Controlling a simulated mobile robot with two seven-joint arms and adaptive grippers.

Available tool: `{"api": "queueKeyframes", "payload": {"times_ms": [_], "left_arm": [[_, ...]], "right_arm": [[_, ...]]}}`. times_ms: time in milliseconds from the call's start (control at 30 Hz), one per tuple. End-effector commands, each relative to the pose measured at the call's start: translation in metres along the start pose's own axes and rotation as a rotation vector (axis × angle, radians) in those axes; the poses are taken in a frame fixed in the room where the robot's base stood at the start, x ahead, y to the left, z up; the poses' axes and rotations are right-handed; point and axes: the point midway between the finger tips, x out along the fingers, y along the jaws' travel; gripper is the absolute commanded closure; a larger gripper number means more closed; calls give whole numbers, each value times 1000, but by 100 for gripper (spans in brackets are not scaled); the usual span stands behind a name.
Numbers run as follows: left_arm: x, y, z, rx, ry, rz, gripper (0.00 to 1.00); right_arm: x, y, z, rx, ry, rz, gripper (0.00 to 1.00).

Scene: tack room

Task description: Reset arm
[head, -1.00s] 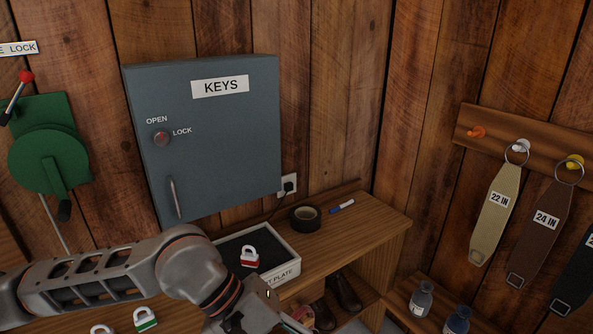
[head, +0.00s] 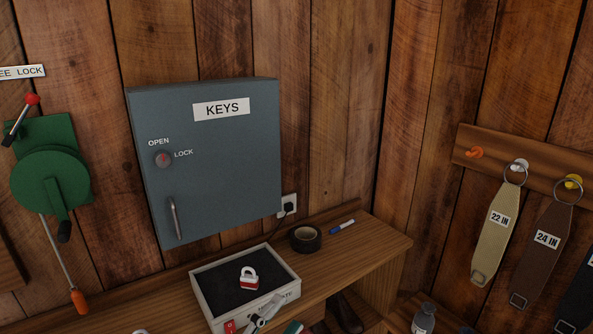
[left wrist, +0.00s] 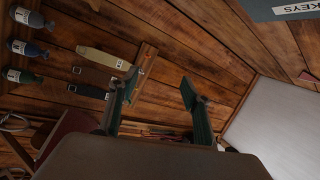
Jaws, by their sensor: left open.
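My left gripper shows in the left wrist view (left wrist: 157,92) with its two dark green-padded fingers wide apart and nothing between them. Beyond the fingers are the plank wall and the hanging straps. In the head view, only small pale parts that look like the left gripper (head: 265,315) show at the bottom edge, in front of the tray; the rest of the arm is out of frame. My right gripper is in neither view.
A grey key cabinet (head: 213,165) hangs above the wooden bench (head: 360,248). On the bench are a tray (head: 204,300) with a red-and-white padlock (head: 249,279), black tape (head: 305,239) and a marker (head: 342,227). A green lever device (head: 50,175) is left; straps (head: 495,240) hang right.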

Motion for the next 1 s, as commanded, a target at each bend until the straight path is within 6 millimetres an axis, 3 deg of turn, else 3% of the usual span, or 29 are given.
{"api": "queueKeyframes", "payload": {"times_ms": [100, 300, 500, 600, 733, 1000], "left_arm": [[-48, 52, 50, -289, -231, 86, 52], [-148, 134, 98, -694, -582, 177, 52], [-246, 195, 109, -987, -870, 216, 52], [-278, 212, 108, -1071, -958, 221, 52], [-298, 222, 106, -1124, -1015, 222, 52], [-300, 223, 106, -1131, -1023, 222, 52]], "right_arm": [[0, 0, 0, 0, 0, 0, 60], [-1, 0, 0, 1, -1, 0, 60], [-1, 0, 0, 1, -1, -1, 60], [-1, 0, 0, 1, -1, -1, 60], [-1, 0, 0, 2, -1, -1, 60], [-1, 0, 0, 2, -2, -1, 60]]}}
